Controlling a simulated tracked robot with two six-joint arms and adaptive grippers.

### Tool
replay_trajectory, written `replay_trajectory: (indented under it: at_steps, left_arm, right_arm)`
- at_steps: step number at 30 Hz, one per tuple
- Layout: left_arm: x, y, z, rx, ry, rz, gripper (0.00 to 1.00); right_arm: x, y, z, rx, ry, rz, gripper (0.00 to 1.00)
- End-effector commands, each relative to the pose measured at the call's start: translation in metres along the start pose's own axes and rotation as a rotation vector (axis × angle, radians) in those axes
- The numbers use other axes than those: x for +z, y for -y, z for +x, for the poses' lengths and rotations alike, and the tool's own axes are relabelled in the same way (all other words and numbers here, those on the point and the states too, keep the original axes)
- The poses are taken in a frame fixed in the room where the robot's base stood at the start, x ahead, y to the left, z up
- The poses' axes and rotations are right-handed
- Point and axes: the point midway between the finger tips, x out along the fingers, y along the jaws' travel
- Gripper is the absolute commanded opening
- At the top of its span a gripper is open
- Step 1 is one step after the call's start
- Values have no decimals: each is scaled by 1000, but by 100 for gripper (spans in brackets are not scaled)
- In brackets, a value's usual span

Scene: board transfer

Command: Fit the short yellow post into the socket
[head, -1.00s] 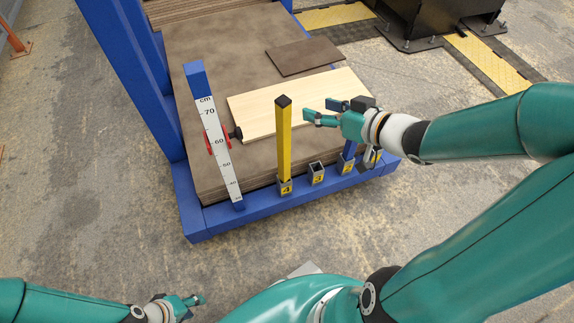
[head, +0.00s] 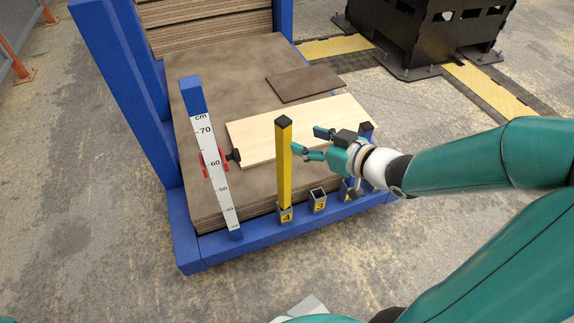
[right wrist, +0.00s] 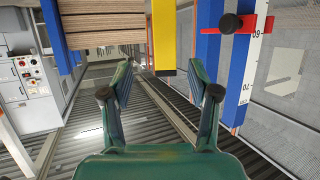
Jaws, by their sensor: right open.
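The yellow post (head: 284,170) has a dark cap and stands upright in the socket labelled 4 (head: 286,216) at the pallet's front edge. My right gripper (head: 308,141) is open and empty, just right of the post's upper part. In the right wrist view, the yellow post (right wrist: 163,40) shows between and beyond the open fingers, its dark-capped end pointing down in the picture. The socket labelled 3 (head: 319,203), to the right, is empty. My left gripper is out of view.
A blue-topped measuring scale (head: 212,160) with a red clamp stands left of the post. A pale board (head: 255,140) lies behind it, and a brown board (head: 305,80) farther back. A dark-capped blue post (head: 366,128) is partly hidden behind my right gripper.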

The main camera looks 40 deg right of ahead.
Motion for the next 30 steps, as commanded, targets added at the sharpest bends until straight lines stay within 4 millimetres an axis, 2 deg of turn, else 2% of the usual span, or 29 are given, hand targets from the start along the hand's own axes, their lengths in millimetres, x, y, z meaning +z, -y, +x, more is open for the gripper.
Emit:
replay_trajectory:
  at_steps: [3, 11, 18, 21, 30]
  left_arm:
    - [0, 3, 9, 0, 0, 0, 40]
    - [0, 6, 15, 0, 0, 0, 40]
    - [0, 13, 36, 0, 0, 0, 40]
    - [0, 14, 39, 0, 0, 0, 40]
    - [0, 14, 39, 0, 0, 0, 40]
  right_arm:
    - [4, 1, 20, -2, -2, -1, 60]
    - [2, 1, 36, 2, -2, -1, 60]
    - [6, 9, 68, -1, -2, -2, 60]
    - [4, 7, 79, 2, -2, -2, 60]
    - [2, 6, 84, 4, -1, 0, 60]
